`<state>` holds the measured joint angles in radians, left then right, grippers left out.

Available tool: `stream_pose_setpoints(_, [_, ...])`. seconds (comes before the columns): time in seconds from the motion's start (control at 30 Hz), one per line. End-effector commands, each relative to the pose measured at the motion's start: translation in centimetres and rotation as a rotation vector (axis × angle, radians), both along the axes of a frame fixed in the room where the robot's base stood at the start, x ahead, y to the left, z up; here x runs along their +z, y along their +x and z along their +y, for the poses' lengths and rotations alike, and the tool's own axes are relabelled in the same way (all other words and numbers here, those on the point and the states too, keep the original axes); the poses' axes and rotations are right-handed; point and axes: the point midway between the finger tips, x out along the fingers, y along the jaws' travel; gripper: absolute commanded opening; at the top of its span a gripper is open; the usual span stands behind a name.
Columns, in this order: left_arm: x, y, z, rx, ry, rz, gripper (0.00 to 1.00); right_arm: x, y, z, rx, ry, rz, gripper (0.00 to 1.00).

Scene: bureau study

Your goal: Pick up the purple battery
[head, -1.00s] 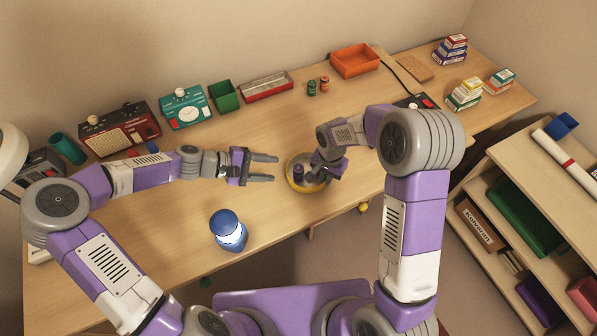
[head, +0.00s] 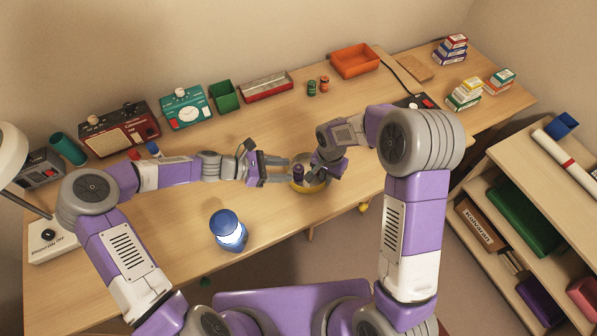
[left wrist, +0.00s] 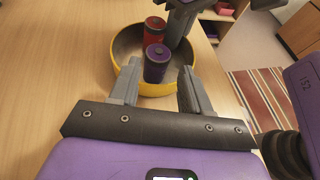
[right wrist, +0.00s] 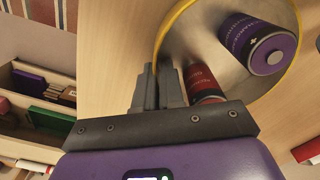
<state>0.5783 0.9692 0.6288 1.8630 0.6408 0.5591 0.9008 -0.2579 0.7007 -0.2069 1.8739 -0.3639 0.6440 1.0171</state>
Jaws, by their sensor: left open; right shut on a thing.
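The purple battery (head: 298,173) stands upright in a yellow bowl (head: 314,188) on the desk. In the left wrist view the purple battery (left wrist: 156,63) shows in front of a red battery (left wrist: 154,32), also in the bowl. My left gripper (head: 288,170) is open at the bowl's left side. In the left wrist view its fingertips (left wrist: 158,72) reach over the near rim, one on each side of the purple battery, apart from it. My right gripper (right wrist: 160,82) is shut on the bowl's rim. The right wrist view shows the purple battery (right wrist: 262,42) beyond its fingers.
A blue jar (head: 228,230) stands at the desk's front edge. Bare desk lies between the bowl and the back row.

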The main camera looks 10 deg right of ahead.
Motion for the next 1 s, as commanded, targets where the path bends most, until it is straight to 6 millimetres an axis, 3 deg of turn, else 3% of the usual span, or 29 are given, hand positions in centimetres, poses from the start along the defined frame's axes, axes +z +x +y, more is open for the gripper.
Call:
stream_pose_setpoints(0.5, [-2.4, 0.8, -5.1, -0.001, -0.001, 0.0, 0.47, 0.0, 0.0, 0.0, -0.001, -0.001, -0.001, 0.0])
stream_pose_setpoints(0.77, [-2.5, 0.8, -5.3, 0.001, 0.001, -0.001, 0.47, 0.0, 0.0, 0.0, -0.001, -0.001, -0.001, 0.0])
stream_pose_setpoints(1.0, [-2.5, 0.8, -5.3, 0.0, 0.001, -0.001, 0.12, 0.0, 0.0, 0.0, -0.001, -0.001, -0.001, 0.0])
